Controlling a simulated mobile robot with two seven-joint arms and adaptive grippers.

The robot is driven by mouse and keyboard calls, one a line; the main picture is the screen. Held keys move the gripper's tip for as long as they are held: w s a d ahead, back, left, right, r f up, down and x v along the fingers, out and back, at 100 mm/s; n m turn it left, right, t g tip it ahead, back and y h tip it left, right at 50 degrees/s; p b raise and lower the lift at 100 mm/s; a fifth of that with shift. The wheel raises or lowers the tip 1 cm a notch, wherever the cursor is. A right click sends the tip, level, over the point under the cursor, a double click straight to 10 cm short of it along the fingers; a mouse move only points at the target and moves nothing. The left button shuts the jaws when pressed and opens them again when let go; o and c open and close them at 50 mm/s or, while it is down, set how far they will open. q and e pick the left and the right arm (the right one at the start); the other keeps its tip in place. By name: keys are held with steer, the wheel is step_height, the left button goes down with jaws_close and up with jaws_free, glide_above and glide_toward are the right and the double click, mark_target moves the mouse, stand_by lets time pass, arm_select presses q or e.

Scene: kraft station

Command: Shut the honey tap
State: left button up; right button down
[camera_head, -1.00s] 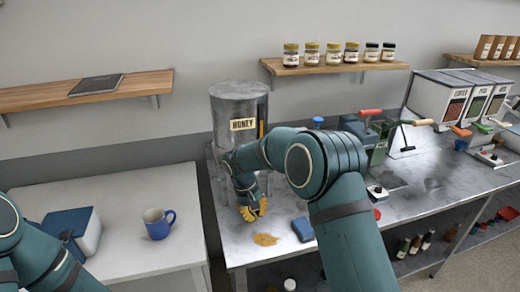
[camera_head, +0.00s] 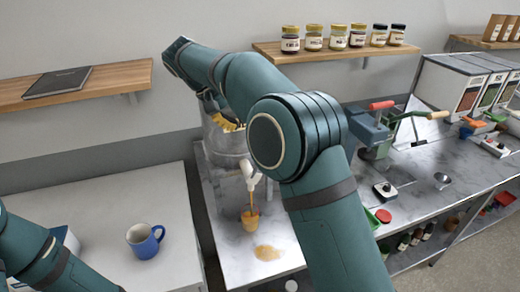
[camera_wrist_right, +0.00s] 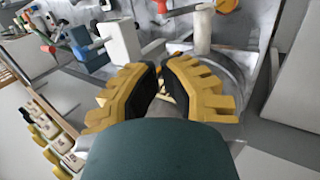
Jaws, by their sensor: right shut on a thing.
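The grey metal honey tank (camera_head: 228,148) stands at the left end of the marble counter, mostly hidden behind my right arm. Its pale tap (camera_head: 250,176) sticks out at the front, above an amber-coloured cup or jar (camera_head: 250,220). A thin honey-coloured streak shows between tap and cup. My right gripper (camera_head: 228,123), with yellow fingers, is at the tank's upper front, above the tap. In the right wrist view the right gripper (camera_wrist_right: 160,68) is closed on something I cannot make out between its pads. My left arm shows at lower left; its gripper is out of view.
A honey-coloured puddle (camera_head: 268,253) lies on the counter in front of the cup. A blue mug (camera_head: 145,241) stands on the white table at left. A shelf (camera_head: 290,55) with several jars is behind my arm. Hoppers and tools fill the right side.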

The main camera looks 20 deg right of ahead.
arm_select(q)
steer(key=shift+f+b, duration=0.65)
steer(key=shift+f, duration=0.2)
arm_select(e)
steer(key=shift+s+d+f, duration=0.55)
steer(key=shift+d+f, duration=0.35)
steer(key=shift+f, duration=0.5)
steer(key=shift+s+d+f, duration=0.5)
steer(key=shift+d+f, duration=0.4)
steer(key=shift+f, duration=0.45)
steer(key=shift+s+d+f, duration=0.55)
steer(key=shift+d+f, duration=0.35)
steer(key=shift+f, duration=0.5)
arm_select(q)
steer(key=shift+d, duration=0.15)
arm_select(e)
steer(key=shift+d, duration=0.1)
steer(key=shift+d+f+y, duration=0.1)
steer(key=shift+d+y, duration=0.25)
steer(key=shift+y, duration=0.05)
arm_select(q)
steer(key=shift+d+r, duration=0.2)
steer(key=shift+d, duration=0.25)
steer(key=shift+d, duration=0.15)
arm_select(e)
steer(key=shift+f, duration=0.1)
